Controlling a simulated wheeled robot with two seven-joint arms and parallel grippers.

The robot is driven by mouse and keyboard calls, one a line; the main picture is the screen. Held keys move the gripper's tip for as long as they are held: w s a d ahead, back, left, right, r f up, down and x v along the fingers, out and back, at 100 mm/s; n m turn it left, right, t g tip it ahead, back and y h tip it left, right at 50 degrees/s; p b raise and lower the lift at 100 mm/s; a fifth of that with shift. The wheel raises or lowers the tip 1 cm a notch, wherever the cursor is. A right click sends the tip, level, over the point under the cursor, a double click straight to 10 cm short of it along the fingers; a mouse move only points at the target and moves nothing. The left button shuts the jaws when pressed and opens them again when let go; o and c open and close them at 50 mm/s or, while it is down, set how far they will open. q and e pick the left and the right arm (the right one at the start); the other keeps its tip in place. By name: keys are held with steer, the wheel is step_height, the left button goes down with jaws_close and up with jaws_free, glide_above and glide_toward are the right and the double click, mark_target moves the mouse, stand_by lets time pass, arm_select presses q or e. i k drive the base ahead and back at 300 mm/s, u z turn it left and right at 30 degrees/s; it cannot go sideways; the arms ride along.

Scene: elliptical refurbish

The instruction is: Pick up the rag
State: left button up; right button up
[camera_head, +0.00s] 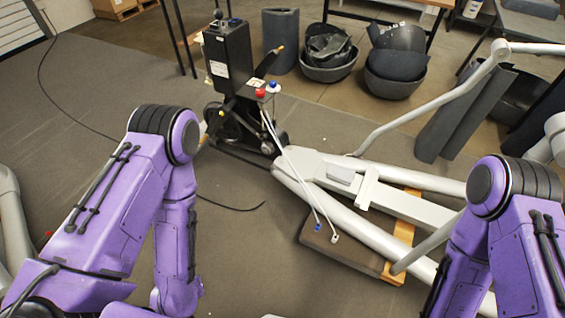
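I cannot make out a rag anywhere in this view. My two purple arms come in from the lower left and lower right. Both forearms run down out of the bottom of the picture, so neither gripper shows. What lies below the bottom edge is hidden from me.
A grey elliptical frame (420,207) fills the centre and right, partly over a dark mat and wooden piece (401,236). A black upright unit (229,57) with cables stands behind it. Dark covers (396,68) sit at the back. Grey floor (95,95) is clear at left, except a cable.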

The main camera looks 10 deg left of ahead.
mark_target(345, 175)
steer(key=u, duration=0.35)
steer(key=i, duration=1)
